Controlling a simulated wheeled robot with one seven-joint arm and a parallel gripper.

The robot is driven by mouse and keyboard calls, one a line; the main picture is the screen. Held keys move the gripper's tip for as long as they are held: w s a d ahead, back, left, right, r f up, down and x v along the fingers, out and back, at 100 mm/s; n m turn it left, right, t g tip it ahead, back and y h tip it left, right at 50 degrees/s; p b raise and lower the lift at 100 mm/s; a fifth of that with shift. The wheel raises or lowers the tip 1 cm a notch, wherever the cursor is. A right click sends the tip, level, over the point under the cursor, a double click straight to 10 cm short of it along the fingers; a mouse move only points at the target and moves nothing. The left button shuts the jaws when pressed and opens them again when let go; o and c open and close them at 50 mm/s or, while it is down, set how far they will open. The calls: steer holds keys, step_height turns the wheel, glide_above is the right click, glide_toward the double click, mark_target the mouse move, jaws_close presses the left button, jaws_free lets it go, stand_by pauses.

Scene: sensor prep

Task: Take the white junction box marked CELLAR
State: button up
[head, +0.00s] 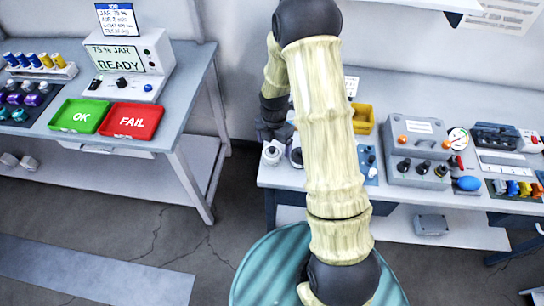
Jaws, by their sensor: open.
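No marking reading CELLAR can be made out in the head view. A small white item with a dark top (272,153) stands at the left end of the right-hand bench, and a similar pale item (296,155) is beside it, partly behind my arm. I cannot tell whether either is the junction box. A grey box (431,224) lies on the bench's lower shelf; no lettering shows on it. My gripper (277,134) is small and dark, just above the two pale items; it is open, and nothing shows held in it.
The right bench (395,90) also carries a yellow bin (362,118), a grey control box (417,152) and a blue oval (467,184). The left table holds a READY tester (128,65), green OK tray (68,117) and red FAIL tray (143,122). Floor between is clear.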

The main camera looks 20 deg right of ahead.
mark_target(272, 149)
steer(key=f, duration=0.1)
steer(key=f+p, duration=0.1)
steer(key=f, duration=0.1)
steer(key=shift+w+a+f, duration=0.1)
steer(key=shift+a+f, duration=0.25)
steer(key=shift+f, duration=0.05)
steer(key=shift+w+f, duration=0.1)
steer(key=shift+f, duration=0.5)
steer(key=c, duration=1.1)
